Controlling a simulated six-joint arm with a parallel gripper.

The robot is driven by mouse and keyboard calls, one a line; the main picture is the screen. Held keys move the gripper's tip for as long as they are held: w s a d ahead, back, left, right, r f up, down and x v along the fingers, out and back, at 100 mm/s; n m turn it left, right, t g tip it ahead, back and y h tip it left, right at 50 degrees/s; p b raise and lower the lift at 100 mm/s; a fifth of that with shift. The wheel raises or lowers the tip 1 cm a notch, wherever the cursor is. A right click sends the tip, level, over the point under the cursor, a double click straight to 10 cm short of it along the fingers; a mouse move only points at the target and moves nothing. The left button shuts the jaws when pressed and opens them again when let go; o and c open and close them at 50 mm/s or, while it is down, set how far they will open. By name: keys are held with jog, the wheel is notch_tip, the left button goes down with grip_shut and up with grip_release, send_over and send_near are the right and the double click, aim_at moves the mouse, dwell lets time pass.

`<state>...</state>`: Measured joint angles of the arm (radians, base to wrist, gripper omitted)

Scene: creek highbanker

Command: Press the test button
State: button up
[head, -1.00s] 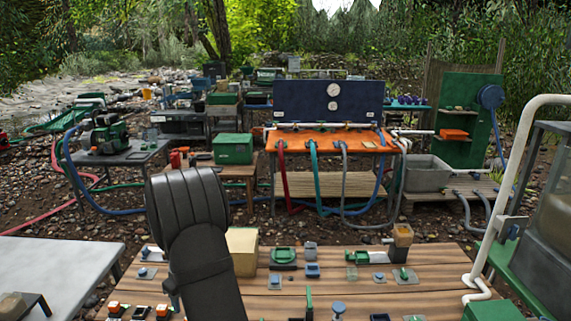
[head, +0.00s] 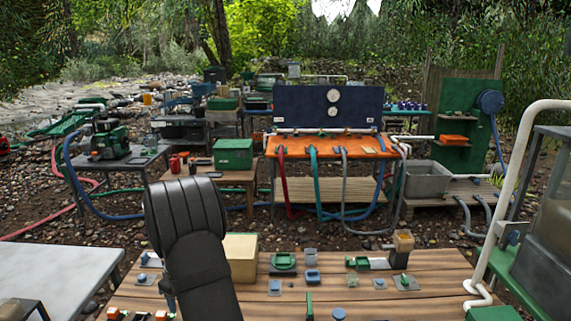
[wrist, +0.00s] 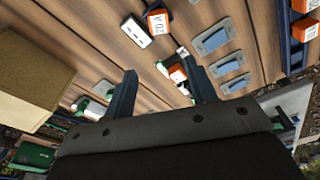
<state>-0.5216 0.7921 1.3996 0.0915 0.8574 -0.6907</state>
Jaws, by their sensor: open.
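My gripper (wrist: 160,70) shows in the wrist view with its two dark blue fingers apart and nothing held between them. It is over the plank bench, whose wood shows in the head view (head: 440,280). A small orange, black and white device (wrist: 178,73) appears between the fingertips, nearer the right one; I cannot tell whether they touch. An orange block marked "20 A" (wrist: 158,22) and a white-topped block (wrist: 136,31) sit farther up in that view. Blue rocker-like pieces (wrist: 212,40) line the right side. I cannot tell which part is the test button. The head view does not show my fingers.
A tan block (head: 241,258) stands on the bench, at the left in the wrist view (wrist: 30,80). Several small green and blue fittings (head: 283,262) stand right of it. A white pipe (head: 510,170) rises at right; a pale table (head: 60,280) stands at left.

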jog(key=shift+w+a+r+n, duration=0.1)
jog(key=shift+w+a+n, duration=0.15)
jog(key=shift+a+n, duration=0.05)
